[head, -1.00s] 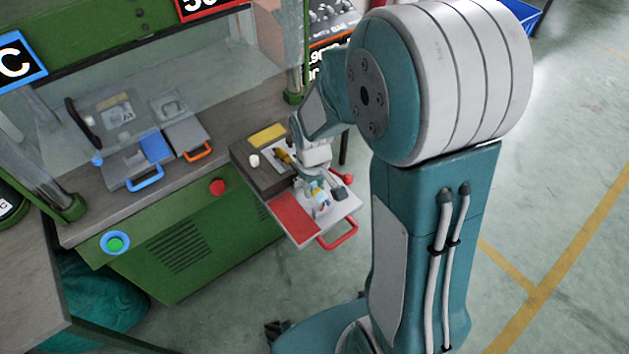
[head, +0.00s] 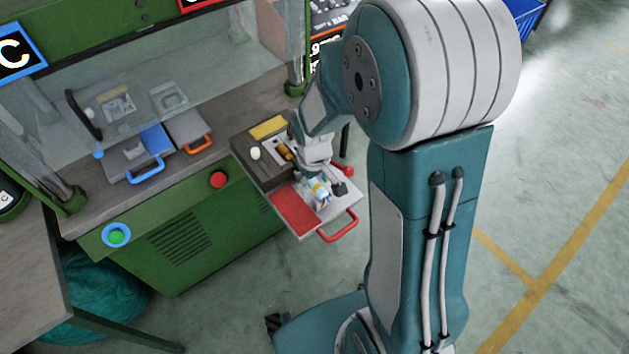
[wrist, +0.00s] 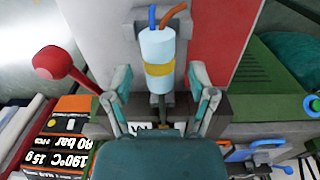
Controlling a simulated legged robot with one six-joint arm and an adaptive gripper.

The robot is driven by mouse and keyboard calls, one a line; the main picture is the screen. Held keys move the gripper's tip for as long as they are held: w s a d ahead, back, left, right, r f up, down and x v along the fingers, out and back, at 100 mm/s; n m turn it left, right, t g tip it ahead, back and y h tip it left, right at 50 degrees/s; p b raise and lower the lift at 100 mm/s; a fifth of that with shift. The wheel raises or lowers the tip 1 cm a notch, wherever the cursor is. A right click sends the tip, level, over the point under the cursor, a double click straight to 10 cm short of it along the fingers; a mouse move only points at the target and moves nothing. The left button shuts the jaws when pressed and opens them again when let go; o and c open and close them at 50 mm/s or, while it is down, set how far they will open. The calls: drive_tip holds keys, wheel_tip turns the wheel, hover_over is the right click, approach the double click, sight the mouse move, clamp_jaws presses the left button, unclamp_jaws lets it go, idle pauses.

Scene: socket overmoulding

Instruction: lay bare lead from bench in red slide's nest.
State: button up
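The lead (head: 319,189), a pale cylinder with a yellow band, is on the light grey part of the red slide (head: 295,208). In the wrist view the lead (wrist: 158,60) shows blue and orange wires at its far end and a thin metal pin at its near end. It appears to lie in the nest; the nest's outline and the seating are hard to see. My gripper (wrist: 160,88) is open, a finger on either side of the lead with visible gaps. In the head view my gripper (head: 315,172) is just behind the lead.
A red ball-ended lever (wrist: 55,63) stands beside the slide. The red slide handle (head: 340,226) sticks out in front. A yellow block (head: 268,127) and a white round piece (head: 255,153) are behind. Blue-handled (head: 147,172) and orange-handled (head: 197,147) slides are to the left.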

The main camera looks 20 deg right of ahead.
wheel_tip(320, 180, up, 12)
drive_tip(key=shift+a, duration=0.2)
idle(0.5)
idle(0.4)
drive_tip(key=s+r+m+t, duration=0.3)
drive_tip(key=s+r+t, duration=0.2)
drive_tip(key=s+r, duration=0.5)
drive_tip(key=s, duration=0.4)
drive_tip(key=shift+d+r+m, duration=0.2)
drive_tip(key=shift+m, duration=0.1)
idle(0.6)
